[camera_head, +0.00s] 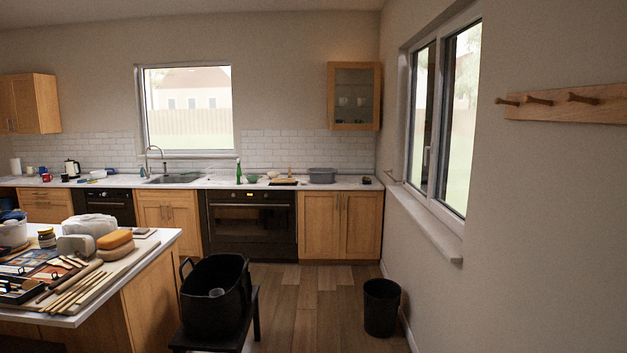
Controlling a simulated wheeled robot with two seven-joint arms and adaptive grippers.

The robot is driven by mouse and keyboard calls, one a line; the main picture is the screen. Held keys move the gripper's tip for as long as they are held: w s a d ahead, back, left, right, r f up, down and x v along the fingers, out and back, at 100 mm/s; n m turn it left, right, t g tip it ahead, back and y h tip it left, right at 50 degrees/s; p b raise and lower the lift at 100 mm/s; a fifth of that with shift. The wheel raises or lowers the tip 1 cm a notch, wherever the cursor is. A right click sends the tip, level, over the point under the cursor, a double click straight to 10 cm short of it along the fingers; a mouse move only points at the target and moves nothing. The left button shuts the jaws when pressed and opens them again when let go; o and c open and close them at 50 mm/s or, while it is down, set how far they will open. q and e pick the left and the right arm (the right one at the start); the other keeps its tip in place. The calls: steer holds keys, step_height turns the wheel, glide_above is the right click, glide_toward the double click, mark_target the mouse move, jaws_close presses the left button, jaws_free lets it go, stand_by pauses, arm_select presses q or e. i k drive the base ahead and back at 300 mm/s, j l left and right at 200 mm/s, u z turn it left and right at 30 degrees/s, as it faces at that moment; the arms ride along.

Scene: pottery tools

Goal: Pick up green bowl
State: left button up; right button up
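A small green bowl (252,179) appears to stand on the far counter (222,184), just right of a green bottle (238,174). It is far off and small, so its inside cannot be made out. A paler rounded dish (98,174) sits further left on the same counter; its colour is hard to tell. Neither of my grippers is in view.
A kitchen island (150,243) with pottery tools is at the left front. A black tub (214,296) rests on a dark stool (256,312) beside it. A black bin (381,307) stands by the right wall. Wooden floor (312,305) lies open between stool and bin.

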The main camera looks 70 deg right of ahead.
mark_target(253, 179)
steer(key=z, duration=2.15)
